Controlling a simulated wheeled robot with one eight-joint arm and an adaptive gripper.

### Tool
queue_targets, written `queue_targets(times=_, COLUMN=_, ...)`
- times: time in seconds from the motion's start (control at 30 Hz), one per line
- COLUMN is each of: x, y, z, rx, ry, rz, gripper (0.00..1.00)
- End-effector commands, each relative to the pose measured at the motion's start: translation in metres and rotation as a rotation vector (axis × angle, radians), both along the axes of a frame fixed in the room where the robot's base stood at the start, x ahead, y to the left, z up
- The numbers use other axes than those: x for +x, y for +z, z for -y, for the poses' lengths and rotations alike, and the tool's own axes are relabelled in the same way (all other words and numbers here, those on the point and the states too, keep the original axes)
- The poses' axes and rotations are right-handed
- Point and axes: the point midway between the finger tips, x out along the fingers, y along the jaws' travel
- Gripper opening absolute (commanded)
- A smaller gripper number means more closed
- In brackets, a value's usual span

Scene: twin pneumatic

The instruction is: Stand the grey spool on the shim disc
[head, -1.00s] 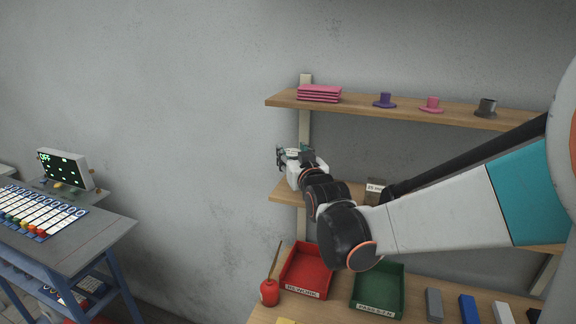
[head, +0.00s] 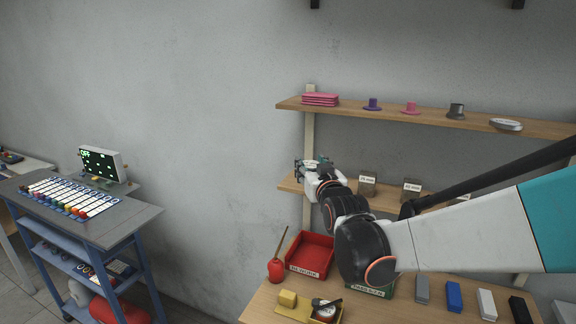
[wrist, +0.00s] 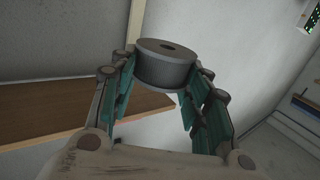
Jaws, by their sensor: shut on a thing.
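A dark grey round piece with a central hole (wrist: 166,64), which looks like the grey spool, is between the fingertips of my gripper (wrist: 160,82) in the wrist view. My gripper is shut on it, with its top face tilted towards the wrist camera. In the head view my gripper (head: 308,168) is in front of the wall at the left end of the middle shelf; the held piece is too small to make out well there. I cannot pick out the shim disc with certainty in either view.
The top shelf (head: 390,111) holds pink plates (head: 320,99), several flanged pieces and a pale oval thing (head: 506,124). Labelled blocks (head: 367,187) stand on the middle shelf. Below are a red tray (head: 310,256), a red oil can (head: 276,270) and coloured bars (head: 454,296). A blue-framed cart (head: 140,214) stands left.

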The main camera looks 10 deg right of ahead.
Motion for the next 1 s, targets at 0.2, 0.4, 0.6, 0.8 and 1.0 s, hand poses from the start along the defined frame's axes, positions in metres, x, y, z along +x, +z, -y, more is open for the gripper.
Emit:
queue_targets(times=0.2, x=0.004, y=-0.027, z=-0.001, rx=0.0, ry=0.001, rz=0.001, gripper=0.16)
queue_targets(times=0.4, x=0.011, y=-0.058, z=0.0, rx=0.0, ry=0.0, rz=0.001, gripper=0.16)
queue_targets(times=0.6, x=0.018, y=-0.103, z=0.0, rx=0.0, ry=0.0, rz=0.001, gripper=0.16)
queue_targets(times=0.8, x=0.023, y=-0.16, z=0.0, rx=0.0, ry=-0.001, rz=0.001, gripper=0.16)
queue_targets(times=1.0, x=0.023, y=-0.187, z=0.0, rx=0.0, ry=-0.001, rz=0.001, gripper=0.16)
